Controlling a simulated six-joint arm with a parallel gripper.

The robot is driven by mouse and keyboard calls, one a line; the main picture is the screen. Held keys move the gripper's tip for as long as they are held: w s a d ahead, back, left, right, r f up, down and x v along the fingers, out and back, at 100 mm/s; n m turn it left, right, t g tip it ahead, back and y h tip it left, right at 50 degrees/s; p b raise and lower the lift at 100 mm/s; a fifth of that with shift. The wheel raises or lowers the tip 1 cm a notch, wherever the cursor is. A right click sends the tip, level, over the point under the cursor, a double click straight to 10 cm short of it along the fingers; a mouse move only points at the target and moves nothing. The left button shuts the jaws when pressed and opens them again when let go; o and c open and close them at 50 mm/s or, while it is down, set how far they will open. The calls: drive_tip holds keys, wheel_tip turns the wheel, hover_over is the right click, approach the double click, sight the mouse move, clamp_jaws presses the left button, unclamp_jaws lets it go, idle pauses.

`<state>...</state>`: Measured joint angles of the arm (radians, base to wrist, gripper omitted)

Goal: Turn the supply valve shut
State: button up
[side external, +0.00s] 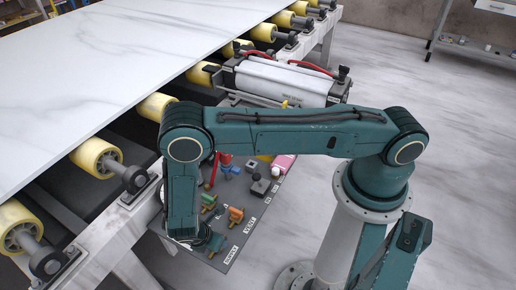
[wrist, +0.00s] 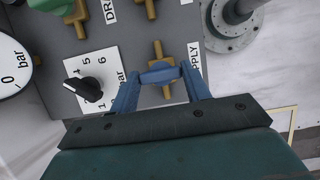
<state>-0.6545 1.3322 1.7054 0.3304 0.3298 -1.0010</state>
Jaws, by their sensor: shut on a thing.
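The supply valve has a brass body (wrist: 157,50) running up and down in the wrist view, with a blue handle (wrist: 160,72) lying across it. The printed SUPPLY label (wrist: 193,55) is just to its right; in the side view the label (side external: 230,256) shows at the panel's near edge. My gripper (wrist: 161,80) has its two blue fingers closed on the handle, one on each side. In the side view my gripper (side external: 207,241) is low over the panel's near left corner, and the valve there is mostly hidden by my arm.
A black knob (wrist: 82,89) on a numbered plate and a bar gauge (wrist: 12,68) lie left of the valve. Green (side external: 208,200) and orange (side external: 236,214) valve handles stand close by on the panel. Rollers carry the stone slab (side external: 90,80) at the left.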

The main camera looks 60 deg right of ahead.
drive_tip(key=o, duration=1)
drive_tip(key=shift+r, duration=0.1)
drive_tip(key=v, duration=1.3)
drive_tip(key=shift+r, duration=0.3)
drive_tip(key=shift+a, duration=0.1)
drive_tip(key=shift+r, duration=0.1)
